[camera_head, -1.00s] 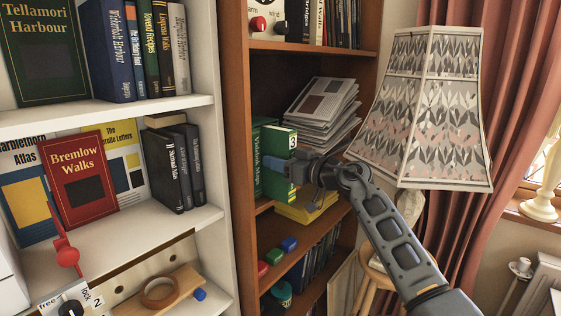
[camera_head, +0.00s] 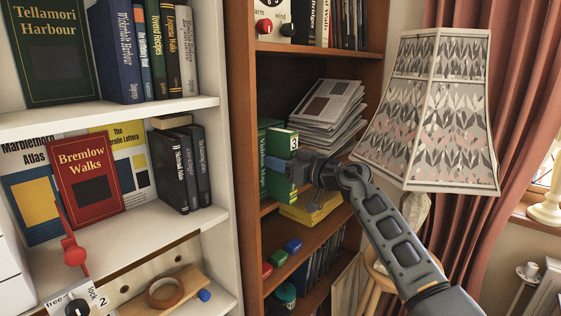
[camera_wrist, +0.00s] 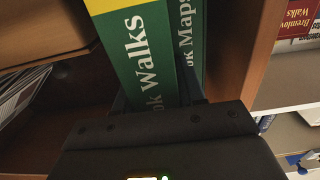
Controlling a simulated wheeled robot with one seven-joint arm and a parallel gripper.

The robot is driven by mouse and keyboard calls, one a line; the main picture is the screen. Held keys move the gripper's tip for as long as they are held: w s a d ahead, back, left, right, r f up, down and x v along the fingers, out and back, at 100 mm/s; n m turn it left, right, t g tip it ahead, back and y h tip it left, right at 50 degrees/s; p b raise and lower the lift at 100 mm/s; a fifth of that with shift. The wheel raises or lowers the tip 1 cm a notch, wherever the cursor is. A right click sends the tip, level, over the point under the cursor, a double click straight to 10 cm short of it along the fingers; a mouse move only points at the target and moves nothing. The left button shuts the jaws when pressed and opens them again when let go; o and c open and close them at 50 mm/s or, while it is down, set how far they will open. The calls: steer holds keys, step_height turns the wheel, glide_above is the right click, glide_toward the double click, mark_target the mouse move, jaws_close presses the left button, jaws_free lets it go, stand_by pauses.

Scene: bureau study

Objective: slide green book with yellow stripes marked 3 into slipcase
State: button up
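The green book marked 3 (camera_head: 283,139) stands upright on the brown shelf, a white 3 label near its top. In the wrist view its spine (camera_wrist: 150,55) reads "…ok Walks" below a yellow band. My gripper (camera_head: 283,167) reaches in from the right, its blue fingers on either side of the book, seemingly shut on it. A second green book, "…ok Maps" (camera_head: 263,165), stands close beside it on the left; it also shows in the wrist view (camera_wrist: 190,45). I cannot make out the slipcase walls apart from the books.
A stack of papers (camera_head: 328,105) lies behind on the same shelf. A yellow item (camera_head: 312,208) lies below my gripper. A patterned lampshade (camera_head: 425,110) stands close to the right of my arm. The brown upright (camera_head: 243,130) borders the shelf on the left.

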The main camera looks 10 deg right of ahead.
steer(key=o, duration=0.5)
steer(key=shift+r, duration=0.15)
steer(key=shift+c, duration=0.2)
steer(key=shift+d, duration=0.1)
steer(key=c, duration=0.3)
steer(key=shift+o, duration=0.7)
steer(key=shift+w, duration=0.1)
steer(key=shift+o, duration=1.4)
steer(key=shift+f, duration=0.2)
steer(key=v, duration=1)
